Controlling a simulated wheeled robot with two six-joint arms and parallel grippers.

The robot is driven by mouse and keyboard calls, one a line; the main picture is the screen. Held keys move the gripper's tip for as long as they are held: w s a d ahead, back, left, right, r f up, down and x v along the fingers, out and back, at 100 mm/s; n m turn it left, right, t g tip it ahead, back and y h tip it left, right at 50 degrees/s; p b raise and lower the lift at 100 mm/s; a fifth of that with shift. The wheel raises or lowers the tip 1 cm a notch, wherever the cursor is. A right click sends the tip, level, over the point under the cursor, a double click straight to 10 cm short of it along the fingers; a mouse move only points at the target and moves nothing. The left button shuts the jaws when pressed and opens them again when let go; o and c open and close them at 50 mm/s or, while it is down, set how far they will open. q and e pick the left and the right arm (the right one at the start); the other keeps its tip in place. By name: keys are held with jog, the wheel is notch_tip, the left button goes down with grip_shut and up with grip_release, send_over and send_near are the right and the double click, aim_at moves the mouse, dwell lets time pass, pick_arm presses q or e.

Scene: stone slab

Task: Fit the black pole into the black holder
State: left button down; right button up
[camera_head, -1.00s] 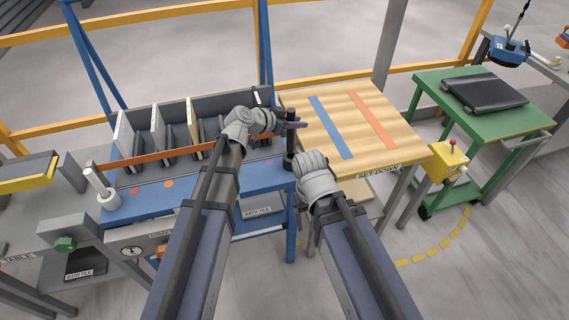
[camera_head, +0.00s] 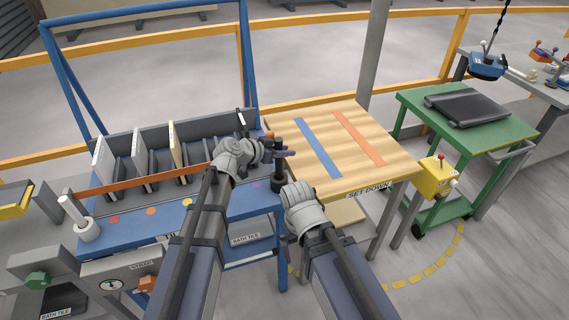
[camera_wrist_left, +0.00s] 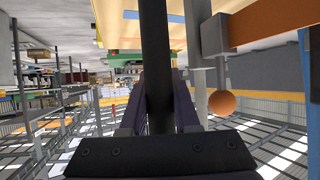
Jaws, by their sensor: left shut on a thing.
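The black pole (camera_head: 277,157) stands about upright at the right end of the blue bench. My left gripper (camera_head: 284,153), with purple fingers, is shut on it. In the left wrist view the pole (camera_wrist_left: 155,55) runs between the two fingers (camera_wrist_left: 160,105). The black holder (camera_head: 277,185) is a short, thicker cylinder at the bench's right corner, directly below the pole in the head view. I cannot tell how far the pole's lower end is in it. My right arm's grey wrist shows just right of the holder; its gripper fingers are hidden.
A white pole in a white holder (camera_head: 85,227) stands at the bench's left end. Grey slotted racks (camera_head: 205,140) line the bench's back behind an orange bar (camera_head: 135,183). A wooden set-down table (camera_head: 395,165) is close on the right, with a green cart (camera_head: 505,135) beyond.

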pick_arm(q)
jog(key=shift+f+b, duration=1.7)
jog(key=shift+f, duration=0.15)
jog(key=shift+f, duration=0.2)
jog(key=c, duration=0.6)
grip_release()
jog(key=shift+r, duration=0.1)
jog(key=shift+c, duration=0.2)
